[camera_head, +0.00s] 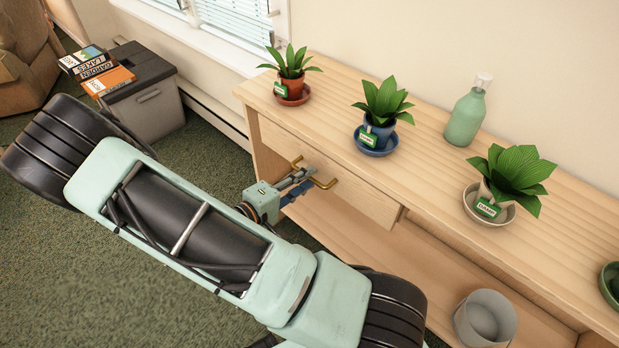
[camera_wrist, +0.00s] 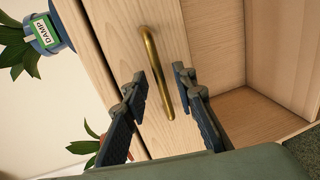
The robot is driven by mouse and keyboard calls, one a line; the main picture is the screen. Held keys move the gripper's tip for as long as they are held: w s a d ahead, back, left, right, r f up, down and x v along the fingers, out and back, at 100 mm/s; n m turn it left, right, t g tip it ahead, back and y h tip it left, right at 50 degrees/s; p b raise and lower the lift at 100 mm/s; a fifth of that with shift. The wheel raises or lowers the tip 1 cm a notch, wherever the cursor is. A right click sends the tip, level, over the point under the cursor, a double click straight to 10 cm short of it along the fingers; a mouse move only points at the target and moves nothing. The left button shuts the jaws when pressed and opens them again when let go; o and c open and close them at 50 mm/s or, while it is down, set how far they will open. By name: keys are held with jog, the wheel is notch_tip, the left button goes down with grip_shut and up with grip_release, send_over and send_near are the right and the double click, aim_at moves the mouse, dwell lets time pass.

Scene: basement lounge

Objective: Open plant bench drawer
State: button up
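The plant bench (camera_head: 440,165) is light wood and stands along the wall in the head view. Its drawer (camera_head: 360,195) looks shut or nearly so, with a brass bar handle (camera_head: 325,184) on its front. In the wrist view the handle (camera_wrist: 157,72) runs lengthwise up the drawer front (camera_wrist: 125,50). My gripper (camera_head: 303,180) is at the drawer front by the handle. In the wrist view my gripper's two fingers (camera_wrist: 160,80) are apart, one on each side of the handle's lower part. I cannot tell whether either finger touches it.
On the bench top stand a red-potted plant (camera_head: 291,75), a blue-potted plant (camera_head: 382,110), a white-potted plant (camera_head: 508,180) and a green bottle (camera_head: 465,117). A grey pot (camera_head: 485,318) sits on the lower shelf. A grey box with books (camera_head: 145,95) stands left on green carpet.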

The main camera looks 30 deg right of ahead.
jog(key=shift+x, duration=0.9)
jog(key=shift+c, duration=0.2)
grip_shut()
